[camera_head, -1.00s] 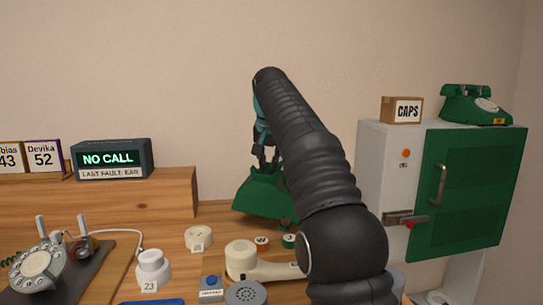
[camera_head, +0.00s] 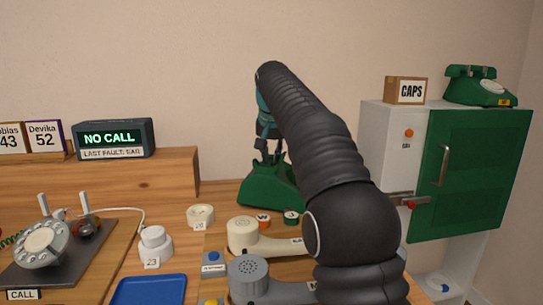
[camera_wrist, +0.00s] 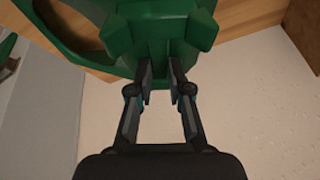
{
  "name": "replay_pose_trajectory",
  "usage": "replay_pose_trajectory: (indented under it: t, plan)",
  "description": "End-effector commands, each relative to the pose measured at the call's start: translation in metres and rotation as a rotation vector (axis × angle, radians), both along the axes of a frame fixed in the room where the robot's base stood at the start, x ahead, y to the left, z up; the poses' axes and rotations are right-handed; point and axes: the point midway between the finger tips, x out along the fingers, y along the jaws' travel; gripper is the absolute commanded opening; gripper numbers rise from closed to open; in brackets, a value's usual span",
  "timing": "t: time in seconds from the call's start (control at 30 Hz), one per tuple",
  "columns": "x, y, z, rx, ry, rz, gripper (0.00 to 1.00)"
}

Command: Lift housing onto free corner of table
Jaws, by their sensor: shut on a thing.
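The green phone housing (camera_head: 268,190) is at the back of the wooden table, partly hidden behind my arm in the head view. My gripper (camera_head: 268,157) points down and is shut on the top of the housing. In the wrist view my gripper (camera_wrist: 162,88) has its two fingers closed around a narrow part of the green housing (camera_wrist: 160,35). The wooden table (camera_head: 120,270) shows beneath it. Whether the housing's base touches the table is hard to tell.
Handsets (camera_head: 243,235), a white roll (camera_head: 200,214) and small round caps (camera_head: 291,217) lie near the housing. A cabinet with a green door (camera_head: 470,170) stands at right.

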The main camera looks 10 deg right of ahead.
Motion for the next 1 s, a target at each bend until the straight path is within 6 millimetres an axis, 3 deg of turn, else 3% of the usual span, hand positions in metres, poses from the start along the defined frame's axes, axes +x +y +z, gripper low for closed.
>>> replay_pose_trajectory:
  t: [1.0]
  plan:
    - [0.0,0.0,-0.022,-0.001,0.011,-0.001,0.0]
